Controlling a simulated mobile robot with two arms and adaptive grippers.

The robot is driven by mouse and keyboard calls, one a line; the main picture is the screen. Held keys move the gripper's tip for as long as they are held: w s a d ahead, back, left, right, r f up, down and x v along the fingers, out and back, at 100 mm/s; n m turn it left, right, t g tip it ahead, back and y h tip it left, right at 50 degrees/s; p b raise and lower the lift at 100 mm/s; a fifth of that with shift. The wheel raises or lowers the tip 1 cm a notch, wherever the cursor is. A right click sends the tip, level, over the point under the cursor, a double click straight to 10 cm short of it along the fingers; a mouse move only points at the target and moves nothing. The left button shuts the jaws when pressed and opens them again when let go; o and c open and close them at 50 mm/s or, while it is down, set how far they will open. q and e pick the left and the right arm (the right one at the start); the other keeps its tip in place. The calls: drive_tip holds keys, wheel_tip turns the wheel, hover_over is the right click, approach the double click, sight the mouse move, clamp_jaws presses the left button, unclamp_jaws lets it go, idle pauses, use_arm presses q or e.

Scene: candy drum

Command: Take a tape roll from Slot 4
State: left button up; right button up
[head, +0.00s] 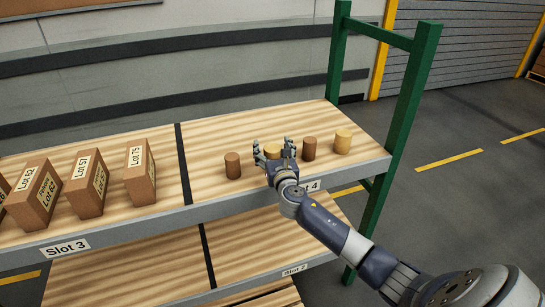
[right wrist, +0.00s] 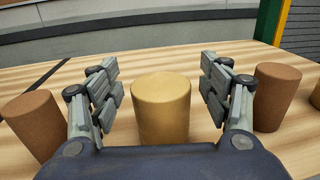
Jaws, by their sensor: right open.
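Several short, slightly tapered rolls stand upright in a row on the shelf section labelled Slot 4 (head: 313,186). My right gripper (head: 273,149) is open, with its fingers on either side of a yellow-tan roll (right wrist: 161,112) and apart from it. A brown roll (head: 232,166) stands to the left of the gripper, and another brown roll (head: 309,149) to the right. A second yellow-tan roll (head: 343,141) stands at the far right. The brown neighbours also show in the right wrist view, outside the fingers. My left gripper is not in view.
Several brown lot boxes (head: 139,175) stand in Slot 3 (head: 64,248), left of a dark divider (head: 183,160). A green post (head: 411,95) bounds the shelf at the right. The shelf behind the rolls is clear. A lower shelf labelled Slot 2 (head: 294,270) lies below.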

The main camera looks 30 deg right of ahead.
drive_tip(key=c, duration=1.2)
drive_tip(key=shift+c, duration=0.2)
drive_tip(key=shift+r, duration=0.15)
